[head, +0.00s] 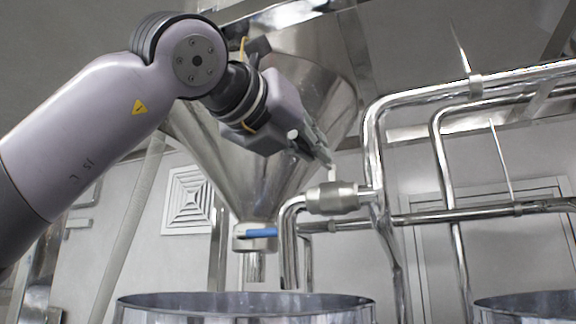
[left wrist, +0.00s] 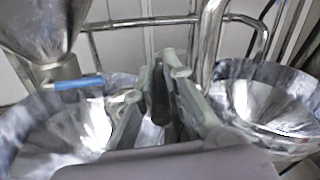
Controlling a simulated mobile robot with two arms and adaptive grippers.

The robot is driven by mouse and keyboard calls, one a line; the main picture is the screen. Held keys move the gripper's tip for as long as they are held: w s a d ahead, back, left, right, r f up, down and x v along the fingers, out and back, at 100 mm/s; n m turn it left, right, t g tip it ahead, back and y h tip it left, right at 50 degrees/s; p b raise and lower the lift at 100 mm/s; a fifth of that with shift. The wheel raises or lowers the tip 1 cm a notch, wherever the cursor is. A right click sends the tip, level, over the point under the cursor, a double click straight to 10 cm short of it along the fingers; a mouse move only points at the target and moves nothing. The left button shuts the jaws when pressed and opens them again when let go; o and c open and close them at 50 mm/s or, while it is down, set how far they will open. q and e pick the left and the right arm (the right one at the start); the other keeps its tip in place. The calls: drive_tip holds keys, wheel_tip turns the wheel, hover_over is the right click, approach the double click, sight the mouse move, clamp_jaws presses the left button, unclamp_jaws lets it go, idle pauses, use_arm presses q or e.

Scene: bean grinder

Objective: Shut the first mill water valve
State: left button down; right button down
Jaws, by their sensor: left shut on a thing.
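The first mill water valve (head: 335,197) is a steel cylindrical fitting on a bent pipe, above the near round vat. My left gripper (head: 322,158) comes down from the upper left with its fingertips just above that fitting. In the left wrist view its fingers (left wrist: 168,88) are close together around a narrow dark piece, which I take for the valve's handle. The fingers hide most of this piece, and its exact angle cannot be told. My right gripper is not in view.
A large steel hopper (head: 235,160) hangs behind my arm, with a blue handle (head: 262,233) at its outlet. Below are an open vat (head: 245,303) and a second vat (head: 530,303) at right. Steel pipes (head: 440,95) run along the right side.

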use_arm(q)
drive_tip(key=shift+s+d+r+n+t+y+b, duration=0.15)
drive_tip(key=shift+d+n+t+y+b, duration=0.15)
drive_tip(key=shift+n+y, duration=0.4)
drive_tip(key=shift+s+d+f+n+t+y+b, duration=0.1)
drive_tip(key=shift+s+d+n+t+y+b, duration=0.2)
drive_tip(key=shift+y, duration=0.6)
drive_tip(key=shift+w, duration=0.15)
drive_tip(key=c, duration=1.7)
unclamp_jaws()
drive_tip(key=shift+a, duration=0.15)
drive_tip(key=shift+o, duration=0.3)
drive_tip(key=shift+d, duration=0.4)
drive_tip(key=v, duration=1.2)
drive_tip(key=shift+d, duration=0.1)
